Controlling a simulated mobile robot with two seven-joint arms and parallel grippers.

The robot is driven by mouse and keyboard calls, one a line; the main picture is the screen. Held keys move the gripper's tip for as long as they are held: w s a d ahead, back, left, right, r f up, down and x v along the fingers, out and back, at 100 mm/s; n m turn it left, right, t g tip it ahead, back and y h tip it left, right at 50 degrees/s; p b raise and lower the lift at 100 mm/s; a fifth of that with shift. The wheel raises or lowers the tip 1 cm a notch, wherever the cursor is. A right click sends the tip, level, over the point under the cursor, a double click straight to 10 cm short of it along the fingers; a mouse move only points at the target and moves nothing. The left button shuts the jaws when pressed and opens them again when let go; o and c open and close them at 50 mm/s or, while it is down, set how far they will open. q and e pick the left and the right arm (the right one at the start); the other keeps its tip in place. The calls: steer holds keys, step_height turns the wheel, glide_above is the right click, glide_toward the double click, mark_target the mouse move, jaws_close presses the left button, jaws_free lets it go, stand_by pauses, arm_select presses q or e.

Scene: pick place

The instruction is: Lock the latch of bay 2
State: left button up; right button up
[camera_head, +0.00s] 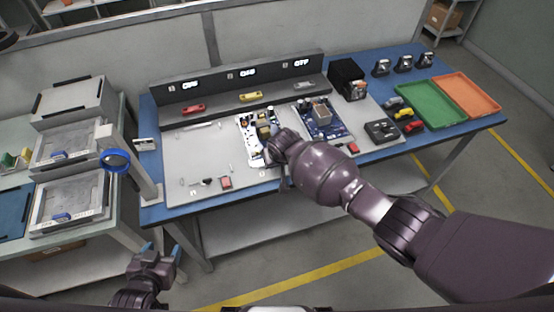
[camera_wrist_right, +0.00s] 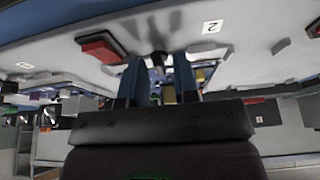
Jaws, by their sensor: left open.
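Bay 2 is the middle place on the grey fixture plate and holds a white circuit board (camera_head: 249,135) with parts on it. My right gripper (camera_wrist_right: 159,72) is over the front right of bay 2, two blue fingers apart. A dark post (camera_wrist_right: 157,57) shows between its fingertips; I cannot tell whether they touch it. The "2" label (camera_wrist_right: 212,27) lies beside them. My arm hides the bay 2 latch in the head view. A red block (camera_wrist_right: 100,46) lies left of the fingers in the wrist view. My left gripper (camera_head: 162,252) is open and empty, low at the left.
Bay 1 at the left is bare, with a red block (camera_head: 226,183) at its front. A blue board (camera_head: 320,118) sits in bay 3, with a red block (camera_head: 352,147) in front. Green (camera_head: 430,104) and orange (camera_head: 466,95) trays lie at the right. A side bench with grey boxes (camera_head: 70,104) stands left.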

steer(key=shift+o, duration=0.4)
steer(key=shift+r, duration=0.1)
steer(key=shift+r, duration=0.1)
steer(key=v, duration=1)
steer(key=shift+s+r, duration=0.15)
steer(key=shift+r, duration=0.05)
steer(key=shift+d, duration=0.1)
